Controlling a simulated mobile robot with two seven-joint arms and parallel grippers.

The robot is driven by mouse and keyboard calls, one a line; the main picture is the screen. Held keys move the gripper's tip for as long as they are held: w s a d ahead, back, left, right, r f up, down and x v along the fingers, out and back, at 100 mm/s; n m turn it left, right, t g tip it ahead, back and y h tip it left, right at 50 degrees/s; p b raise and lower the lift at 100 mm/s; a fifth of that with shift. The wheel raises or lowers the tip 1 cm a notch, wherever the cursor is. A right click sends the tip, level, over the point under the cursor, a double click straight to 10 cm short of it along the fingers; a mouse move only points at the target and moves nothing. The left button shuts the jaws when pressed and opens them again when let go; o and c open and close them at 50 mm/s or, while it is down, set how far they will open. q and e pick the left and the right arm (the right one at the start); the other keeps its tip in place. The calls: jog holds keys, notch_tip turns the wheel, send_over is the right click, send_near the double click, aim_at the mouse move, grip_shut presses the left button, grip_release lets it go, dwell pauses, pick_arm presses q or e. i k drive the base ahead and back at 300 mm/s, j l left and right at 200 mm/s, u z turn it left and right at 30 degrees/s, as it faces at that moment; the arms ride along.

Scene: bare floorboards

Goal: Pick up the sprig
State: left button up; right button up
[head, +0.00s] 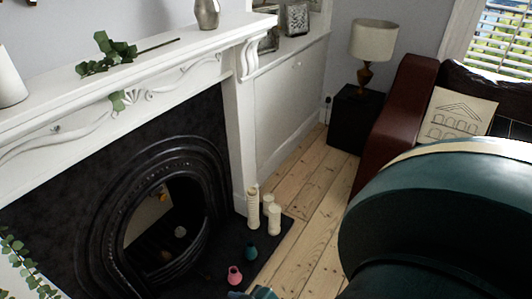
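A green leafy sprig (108,62) lies on top of the white mantelpiece (215,37), toward its left part. Its leaves are at the left, and some hang over the front edge. Its thin dark stem points right and toward the wall. Neither my left nor my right gripper shows in the head view, so I cannot see how they stand relative to the sprig. More green leaves (22,262) show at the lower left edge of the view, cut off by the frame.
A metal vase (207,14) and a white cylinder (8,78) stand on the mantelpiece. Cream candles (253,208), a teal vase (250,252) and a pink vase (235,276) stand on the dark hearth. Bare floorboards (312,182) show at right; the lower right floor is hidden.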

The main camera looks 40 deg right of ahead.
aim_at(136, 55)
jog(key=j+z, duration=0.1)
jog(key=z, duration=0.65)
jog(key=j+z, duration=0.1)
jog(key=z, duration=0.3)
jog(key=k+z, duration=0.1)
jog(key=z, duration=0.3)
jog(key=k+j, duration=0.55)
jog(key=j, duration=0.2)
